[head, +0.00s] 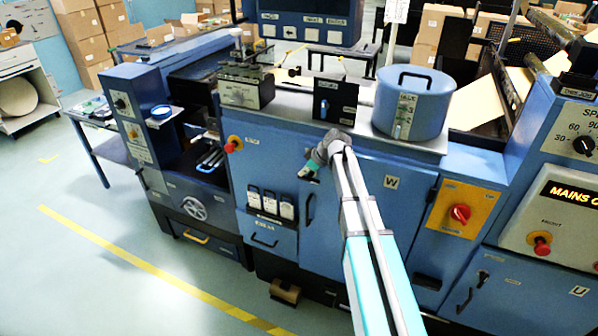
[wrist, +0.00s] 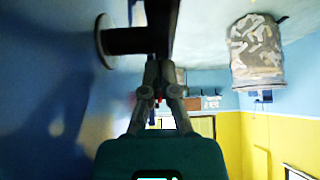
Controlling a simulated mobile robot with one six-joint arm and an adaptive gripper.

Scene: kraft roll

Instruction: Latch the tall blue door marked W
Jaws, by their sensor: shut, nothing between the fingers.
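The tall blue door marked W (head: 396,215) is in the front of the blue machine in the head view. It looks about flush with the front; I cannot tell if it is latched. A dark upright handle (head: 308,209) is at its left edge. My gripper (head: 304,172) is just above that handle, and my arm crosses the door. In the wrist view my gripper (wrist: 160,70) is shut and empty, its tips close to a black bar on a round-based stem (wrist: 125,40). This looks like the door's handle; I cannot tell if they touch.
A blue lidded drum (head: 413,105) stands on the machine top above the door. A yellow panel with a red knob (head: 461,211) is to the right. The floor (head: 110,270) in front is clear at left.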

